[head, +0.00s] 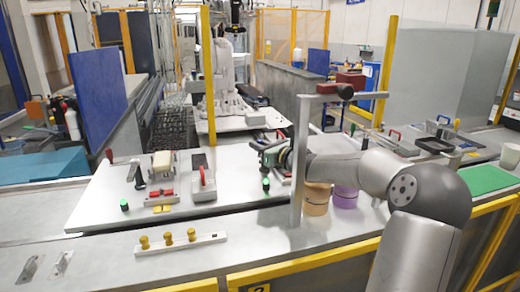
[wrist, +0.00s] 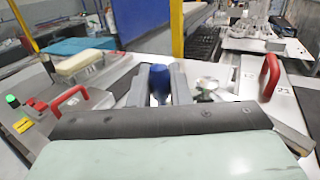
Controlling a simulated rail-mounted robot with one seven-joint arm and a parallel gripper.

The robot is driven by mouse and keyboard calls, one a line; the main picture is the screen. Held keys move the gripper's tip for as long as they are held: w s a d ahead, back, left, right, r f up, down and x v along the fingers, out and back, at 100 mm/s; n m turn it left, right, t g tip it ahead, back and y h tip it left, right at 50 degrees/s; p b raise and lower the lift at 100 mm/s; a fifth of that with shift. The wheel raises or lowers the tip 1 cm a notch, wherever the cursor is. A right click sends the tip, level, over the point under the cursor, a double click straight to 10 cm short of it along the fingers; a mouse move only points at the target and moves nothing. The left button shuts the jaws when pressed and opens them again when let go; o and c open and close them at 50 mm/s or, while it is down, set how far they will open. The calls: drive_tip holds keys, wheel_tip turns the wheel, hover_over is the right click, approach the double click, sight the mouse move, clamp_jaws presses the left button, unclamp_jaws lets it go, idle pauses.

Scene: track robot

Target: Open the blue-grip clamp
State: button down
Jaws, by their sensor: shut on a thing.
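The blue grip (wrist: 160,82) of the clamp stands upright between my two grey fingers in the wrist view. My gripper (wrist: 160,88) is shut on this blue grip. In the head view my gripper (head: 274,156) is over the right part of the pale worktable (head: 235,165); my gripper and arm hide the blue-grip clamp there. The clamp's base and arm are mostly hidden behind my fingers and the gripper body in the wrist view, so I cannot tell how far it is open.
A red-handled clamp (wrist: 270,76) is at right in the wrist view, another red handle (wrist: 70,100) at left. In the head view a metal post (head: 299,165) stands close by my arm, beside a tan pot (head: 316,200) and a purple pot (head: 345,196). Yellow knobs (head: 168,239) are in front.

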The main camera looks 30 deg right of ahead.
drive_tip(key=c, duration=1.4)
unclamp_jaws()
drive_tip(key=shift+d, duration=0.1)
drive_tip(key=b+v, duration=0.1)
drive_tip(key=v, duration=0.6)
drive_tip(key=shift+s, duration=0.3)
drive_tip(key=shift+r, duration=0.1)
